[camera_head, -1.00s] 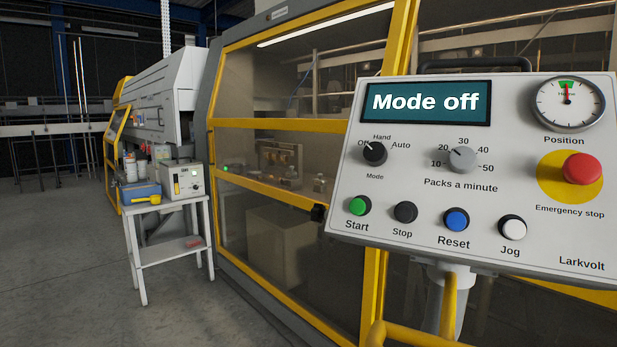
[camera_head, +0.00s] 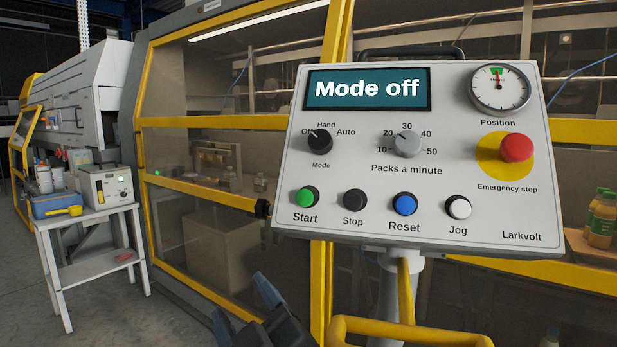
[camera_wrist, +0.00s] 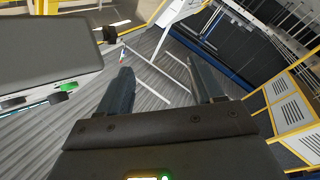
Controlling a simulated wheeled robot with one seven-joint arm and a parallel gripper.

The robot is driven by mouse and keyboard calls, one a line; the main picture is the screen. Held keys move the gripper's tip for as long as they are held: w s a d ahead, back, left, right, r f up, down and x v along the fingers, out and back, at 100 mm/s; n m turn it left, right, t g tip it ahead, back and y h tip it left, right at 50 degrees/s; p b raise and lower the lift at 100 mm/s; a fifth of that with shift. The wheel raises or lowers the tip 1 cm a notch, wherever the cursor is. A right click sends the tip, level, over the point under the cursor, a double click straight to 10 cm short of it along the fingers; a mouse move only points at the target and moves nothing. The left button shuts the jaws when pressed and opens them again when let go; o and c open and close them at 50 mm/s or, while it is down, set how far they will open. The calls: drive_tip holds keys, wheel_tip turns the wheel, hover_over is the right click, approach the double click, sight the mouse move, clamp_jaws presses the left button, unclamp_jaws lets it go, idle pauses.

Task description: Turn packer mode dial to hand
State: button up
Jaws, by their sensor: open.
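The control panel (camera_head: 265,215) is a pale tilted box on a post; its screen (camera_head: 367,88) reads "Mode off". The black mode dial (camera_head: 319,143) sits at its upper left, with its white mark pointing up-left to Off; Hand is at the top and Auto at the right. My gripper (camera_head: 243,300) is open and empty, below and left of the panel, apart from it. The dial does not show clearly there.
Other controls crowd the panel: the grey speed knob (camera_head: 407,145), the green Start button (camera_head: 308,197) and the red emergency stop (camera_head: 516,148). A yellow rail (camera_head: 410,328) stands in front below. A white side table (camera_head: 95,220) is at the left.

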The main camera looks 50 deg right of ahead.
drive_tip(key=w+d+r+m+g+h+b, duration=0.25)
drive_tip(key=r+m+h, duration=0.5)
drive_tip(key=r, duration=0.45)
drive_tip(key=m+g+h+b, duration=0.2)
drive_tip(key=m+g+h, duration=0.1)
drive_tip(key=m+g, duration=0.8)
approach(318, 141)
drive_tip(key=d, duration=0.1)
drive_tip(key=shift+p+x, duration=0.55)
drive_tip(key=shift+x, duration=3.05)
drive_tip(key=shift+w, duration=0.15)
drive_tip(key=c, duration=1)
